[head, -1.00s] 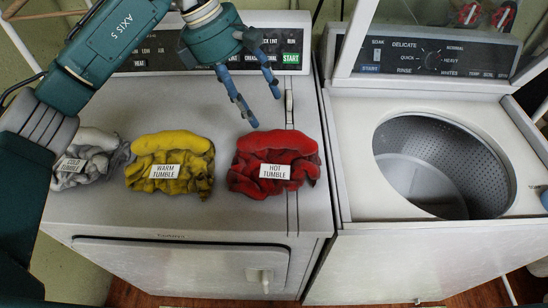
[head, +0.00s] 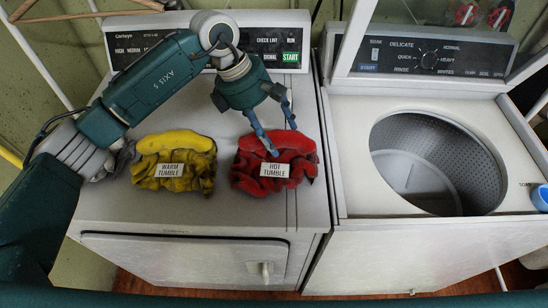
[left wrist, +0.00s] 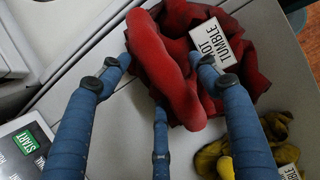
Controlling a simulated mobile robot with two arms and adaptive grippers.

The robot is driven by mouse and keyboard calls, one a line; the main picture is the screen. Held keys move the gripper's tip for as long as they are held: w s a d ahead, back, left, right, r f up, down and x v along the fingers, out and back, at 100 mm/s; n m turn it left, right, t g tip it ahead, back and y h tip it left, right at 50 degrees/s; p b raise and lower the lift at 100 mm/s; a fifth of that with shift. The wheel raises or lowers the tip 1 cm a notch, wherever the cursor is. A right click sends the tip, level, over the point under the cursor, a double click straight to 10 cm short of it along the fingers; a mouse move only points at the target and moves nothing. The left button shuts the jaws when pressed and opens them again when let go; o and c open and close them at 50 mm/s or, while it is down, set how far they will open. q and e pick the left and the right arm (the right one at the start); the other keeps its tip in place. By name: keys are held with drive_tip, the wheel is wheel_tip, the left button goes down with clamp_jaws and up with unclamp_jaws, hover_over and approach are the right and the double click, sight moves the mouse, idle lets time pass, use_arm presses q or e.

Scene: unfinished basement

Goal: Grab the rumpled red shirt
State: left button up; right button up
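The rumpled red shirt (head: 275,178) lies on top of the dryer, with a white "HOT TUMBLE" label on its front. My left gripper (head: 282,140) is above its back edge, fingers pointing down. In the left wrist view the red shirt (left wrist: 175,70) shows between and beyond the spread blue fingers (left wrist: 162,75). The fingers are open and not closed on the cloth; whether a fingertip touches it I cannot tell. My right gripper is not in view.
A yellow shirt (head: 175,175) labelled "WARM TUMBLE" lies left of the red one. A grey shirt (head: 122,160) is mostly hidden behind my left arm. The dryer's control panel (head: 270,45) rises behind. An open washer (head: 350,200) with an empty-looking drum stands right. A blue cap-like item (head: 540,198) is at its right edge.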

use_arm(q)
clamp_jaws()
drive_tip(key=shift+r, duration=0.2)
